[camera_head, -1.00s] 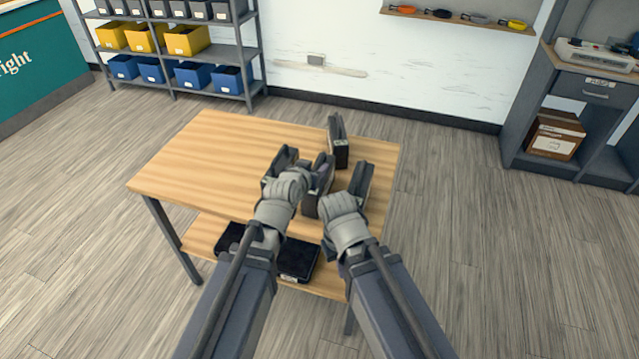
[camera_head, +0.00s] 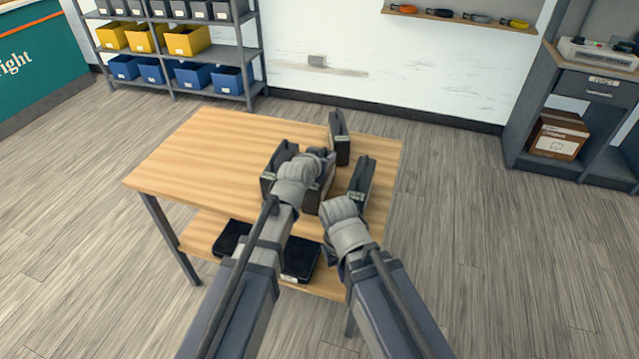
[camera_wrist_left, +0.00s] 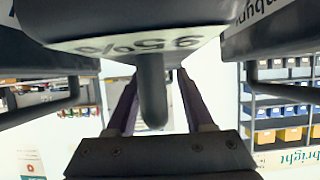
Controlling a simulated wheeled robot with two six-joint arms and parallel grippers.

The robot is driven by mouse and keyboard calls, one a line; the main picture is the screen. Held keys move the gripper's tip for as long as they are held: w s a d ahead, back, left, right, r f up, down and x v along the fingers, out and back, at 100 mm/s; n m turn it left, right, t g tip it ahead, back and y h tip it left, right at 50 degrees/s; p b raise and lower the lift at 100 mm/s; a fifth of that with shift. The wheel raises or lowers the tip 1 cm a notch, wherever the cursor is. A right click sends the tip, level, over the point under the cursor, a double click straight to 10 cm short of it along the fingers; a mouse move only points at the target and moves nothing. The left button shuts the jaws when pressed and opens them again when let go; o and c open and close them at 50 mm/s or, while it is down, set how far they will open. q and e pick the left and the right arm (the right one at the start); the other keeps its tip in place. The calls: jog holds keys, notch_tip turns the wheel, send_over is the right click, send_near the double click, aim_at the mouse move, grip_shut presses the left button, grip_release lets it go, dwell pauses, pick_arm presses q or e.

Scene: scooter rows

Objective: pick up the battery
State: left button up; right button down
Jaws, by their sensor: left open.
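Several dark upright batteries stand on the wooden table (camera_head: 185,160): one at the left (camera_head: 272,172), one at the back (camera_head: 340,140), one at the right (camera_head: 361,184), and a middle one (camera_head: 316,196) partly hidden by my left arm. My left gripper (camera_head: 322,160) is at the top of the middle battery. In the left wrist view its open fingers (camera_wrist_left: 158,100) lie on either side of a dark handle-like bar (camera_wrist_left: 152,90) under a battery with an upside-down percent label (camera_wrist_left: 130,42). My right gripper (camera_head: 340,212) is lower, in front of the right battery; its fingers are hidden.
Dark flat objects (camera_head: 300,262) lie on the table's lower shelf. The left part of the tabletop is clear. Racks with yellow bins (camera_head: 186,40) and blue bins (camera_head: 193,76) stand behind left. A grey cabinet (camera_head: 525,120) stands at the right.

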pick_arm(q)
grip_shut()
jog(key=shift+r, duration=0.1)
dwell(1.2)
